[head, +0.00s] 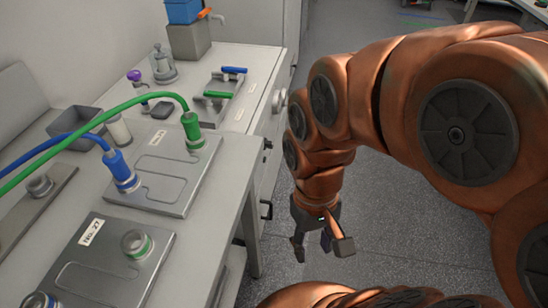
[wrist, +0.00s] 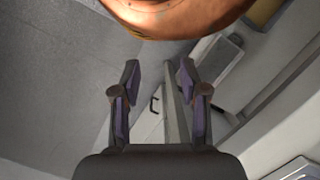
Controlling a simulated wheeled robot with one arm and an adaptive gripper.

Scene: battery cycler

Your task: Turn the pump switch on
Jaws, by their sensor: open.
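My gripper (head: 321,246) hangs open and empty over the floor, to the right of the bench in the head view. In the wrist view my gripper (wrist: 158,76) has its two fingers apart with nothing between them. A round pale knob (head: 279,100) sits on the bench's front side, beyond and above the gripper in the picture. I cannot tell whether this knob is the pump switch, and no label for it is readable. The gripper is well apart from it.
The bench (head: 240,140) carries a flat plate with a blue connector (head: 119,166) and a green connector (head: 193,130) with hoses. A No. 27 plate (head: 110,268) lies nearer. A black handle (head: 266,209) sticks out of the bench front. The floor (head: 390,220) is clear.

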